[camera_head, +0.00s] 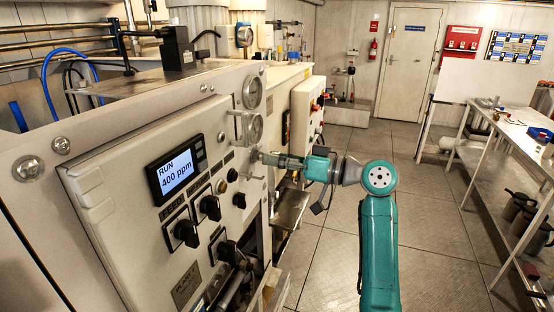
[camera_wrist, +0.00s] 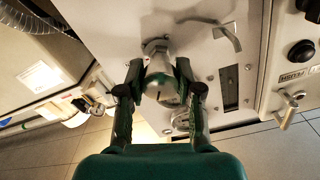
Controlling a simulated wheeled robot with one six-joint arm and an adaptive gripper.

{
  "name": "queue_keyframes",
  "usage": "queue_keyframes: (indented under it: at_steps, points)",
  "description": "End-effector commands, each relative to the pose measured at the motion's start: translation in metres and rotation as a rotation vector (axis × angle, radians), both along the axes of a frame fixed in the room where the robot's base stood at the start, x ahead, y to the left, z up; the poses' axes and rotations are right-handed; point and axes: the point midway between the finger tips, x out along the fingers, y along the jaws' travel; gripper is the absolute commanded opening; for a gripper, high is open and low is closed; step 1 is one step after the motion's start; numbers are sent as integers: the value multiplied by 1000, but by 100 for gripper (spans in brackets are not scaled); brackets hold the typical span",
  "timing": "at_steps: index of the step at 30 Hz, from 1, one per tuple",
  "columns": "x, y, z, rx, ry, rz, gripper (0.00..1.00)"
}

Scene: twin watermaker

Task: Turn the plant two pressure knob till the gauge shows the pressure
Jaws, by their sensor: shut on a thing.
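The pressure knob (camera_wrist: 157,62) is a metal, rounded knob on the panel's front, seen between the fingers in the wrist view. My gripper (camera_wrist: 160,92) is shut on it, with one dark green finger on each side. In the head view my gripper (camera_head: 270,159) reaches left from the teal arm to the panel, just below the gauges.
The panel's display (camera_head: 175,170) reads "RUN 400 ppm". Black knobs (camera_head: 210,207) sit below it, left of my gripper. A second grey panel box (camera_head: 307,108) stands just behind. The floor (camera_head: 435,235) to the right is clear up to a workbench (camera_head: 520,130).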

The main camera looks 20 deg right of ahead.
Motion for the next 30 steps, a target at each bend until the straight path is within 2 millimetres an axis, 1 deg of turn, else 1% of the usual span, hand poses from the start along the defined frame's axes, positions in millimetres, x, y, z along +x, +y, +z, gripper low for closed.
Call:
queue_keyframes:
  at_steps: [6, 17, 18, 20, 21, 30]
  points:
    - [0, 0, 0, 95, 102, -1, 0]
    - [0, 0, 0, 110, 118, -1, 0]
    - [0, 0, 0, 110, 118, -1, 42]
    - [0, 0, 0, 110, 118, -1, 57]
    - [0, 0, 0, 110, 118, -1, 61]
    - [-1, -1, 0, 109, 117, -1, 61]
